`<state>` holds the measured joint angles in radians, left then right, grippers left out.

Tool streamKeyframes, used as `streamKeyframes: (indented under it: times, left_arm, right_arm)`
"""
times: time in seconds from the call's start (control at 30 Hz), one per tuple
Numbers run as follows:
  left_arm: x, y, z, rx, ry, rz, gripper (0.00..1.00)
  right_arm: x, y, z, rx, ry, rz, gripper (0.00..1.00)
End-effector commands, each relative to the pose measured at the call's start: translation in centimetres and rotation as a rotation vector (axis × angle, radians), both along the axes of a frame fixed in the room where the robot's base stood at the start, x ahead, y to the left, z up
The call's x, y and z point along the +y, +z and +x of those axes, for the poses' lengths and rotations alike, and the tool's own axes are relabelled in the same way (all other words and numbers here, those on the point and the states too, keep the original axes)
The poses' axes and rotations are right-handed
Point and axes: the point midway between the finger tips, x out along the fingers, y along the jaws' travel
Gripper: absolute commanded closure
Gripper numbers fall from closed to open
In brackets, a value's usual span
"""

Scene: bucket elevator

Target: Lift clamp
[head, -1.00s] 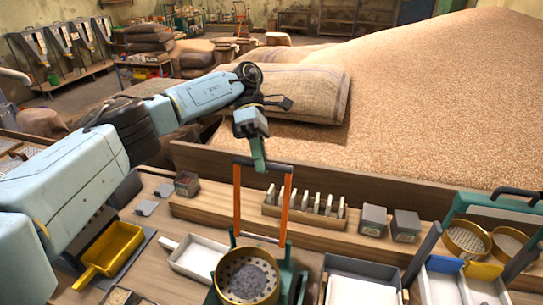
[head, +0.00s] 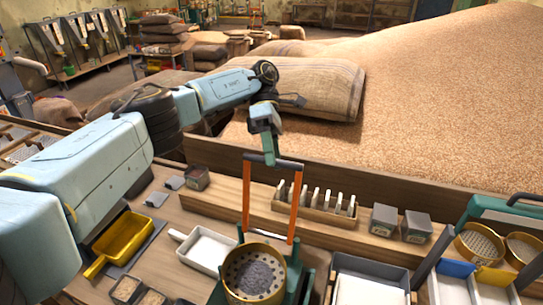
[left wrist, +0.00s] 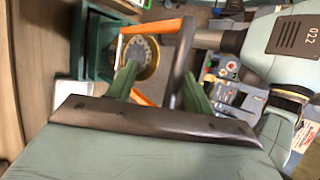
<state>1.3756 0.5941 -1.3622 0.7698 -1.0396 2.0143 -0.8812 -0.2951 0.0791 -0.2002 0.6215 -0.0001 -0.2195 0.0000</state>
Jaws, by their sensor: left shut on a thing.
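The clamp has two upright orange arms (head: 246,198) joined at the top by a dark crossbar (head: 288,164). It stands over a round brass-rimmed sieve (head: 231,284) holding dark grey material, in a green frame. My left gripper (head: 271,155) comes down from above and is shut on the clamp's crossbar. In the left wrist view, the green fingers (left wrist: 160,82) are on either side of the dark crossbar (left wrist: 183,50), and an orange arm (left wrist: 150,27) shows beyond. The gripper covers part of the crossbar. My right gripper is not in view.
A wooden rack (head: 310,213) with several pale plates stands right behind the clamp. A white tray (head: 207,250) and a yellow scoop (head: 123,240) lie left. A wooden board (head: 350,185) edges the grain heap (head: 450,110).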

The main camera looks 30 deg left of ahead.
Motion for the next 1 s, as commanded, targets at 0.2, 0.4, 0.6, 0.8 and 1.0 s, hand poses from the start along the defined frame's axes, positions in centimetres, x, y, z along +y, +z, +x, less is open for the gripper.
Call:
streamKeyframes:
  times: [0.2, 0.4, 0.6, 0.8, 1.0]
  left_arm:
    - [0.1, -0.1, 0.2, -0.01, 0.012, 0.004, 0.62]
    - [0.1, 0.0, 0.2, -0.01, 0.011, 0.003, 0.62]
    - [0.0, 0.0, 0.2, -0.011, 0.011, 0.002, 0.62]
    - [0.0, 1.2, 0.3, -0.014, 0.011, 0.002, 0.62]
    - [0.0, 5.1, 0.1, -0.015, 0.007, 0.003, 0.62]
  right_arm:
    - [0.0, 0.0, -0.4, 0.005, 0.0, 0.0, 0.64]
    - [0.0, 0.0, -0.5, 0.006, 0.0, 0.0, 0.64]
    - [0.0, 0.0, -0.5, 0.007, 0.0, -0.001, 0.64]
    - [-0.1, -0.1, -0.5, 0.008, 0.0, -0.001, 0.64]
    - [-0.1, 0.0, -0.5, 0.008, 0.0, -0.001, 0.64]
